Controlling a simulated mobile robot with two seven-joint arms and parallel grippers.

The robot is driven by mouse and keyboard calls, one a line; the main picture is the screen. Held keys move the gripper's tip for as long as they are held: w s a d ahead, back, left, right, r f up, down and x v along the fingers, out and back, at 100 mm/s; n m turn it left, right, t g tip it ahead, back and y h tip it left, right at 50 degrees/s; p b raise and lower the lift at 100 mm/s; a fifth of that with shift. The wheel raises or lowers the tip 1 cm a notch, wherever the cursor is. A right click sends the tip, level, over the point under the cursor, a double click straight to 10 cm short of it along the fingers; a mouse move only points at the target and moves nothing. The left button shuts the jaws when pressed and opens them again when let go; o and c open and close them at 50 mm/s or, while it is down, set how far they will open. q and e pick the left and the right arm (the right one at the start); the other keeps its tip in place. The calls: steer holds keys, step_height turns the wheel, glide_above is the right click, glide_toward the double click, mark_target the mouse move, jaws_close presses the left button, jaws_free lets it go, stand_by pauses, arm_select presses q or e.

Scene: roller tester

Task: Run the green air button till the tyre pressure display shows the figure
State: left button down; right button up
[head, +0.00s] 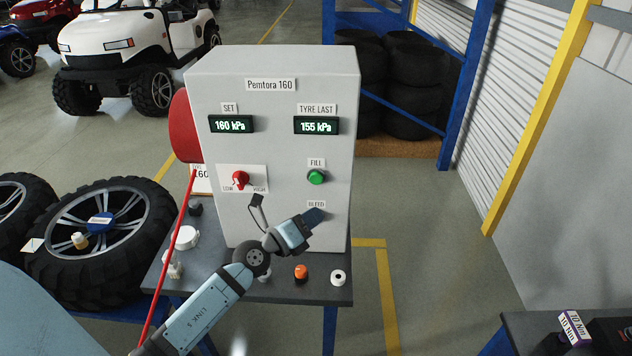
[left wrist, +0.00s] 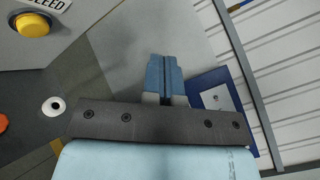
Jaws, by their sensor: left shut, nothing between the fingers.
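The grey Pemtora 160 cabinet (head: 270,130) stands on a dark bench. Its SET display (head: 231,124) reads 160 kPa and its TYRE LAST display (head: 316,125) reads 155 kPa. The green button (head: 317,177) sits under the FILL label, uncovered. My left gripper (head: 316,215) is shut and empty, below the green button and in front of the BLEED label area. In the left wrist view its closed fingers (left wrist: 165,75) point past the cabinet's side. A yellow button (left wrist: 32,24) under BLEED shows there; my gripper hides it in the head view. My right gripper is out of view.
A red selector knob (head: 239,178) is left of the green button. A red hose (head: 176,250) runs down the cabinet's left. Small items, including an orange one (head: 301,272), lie on the bench.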

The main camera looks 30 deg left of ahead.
mark_target(316, 178)
arm_select(q)
steer(key=shift+w, duration=0.1)
steer(key=w+a+b, duration=0.3)
steer(key=w+a, duration=0.1)
steer(key=w, duration=0.3)
steer(key=shift+w+a, duration=0.15)
steer(key=shift+a, duration=0.15)
stand_by(0.4)
stand_by(0.6)
stand_by(0.6)
stand_by(0.5)
steer(key=shift+w+a, duration=0.2)
steer(key=shift+w, duration=0.15)
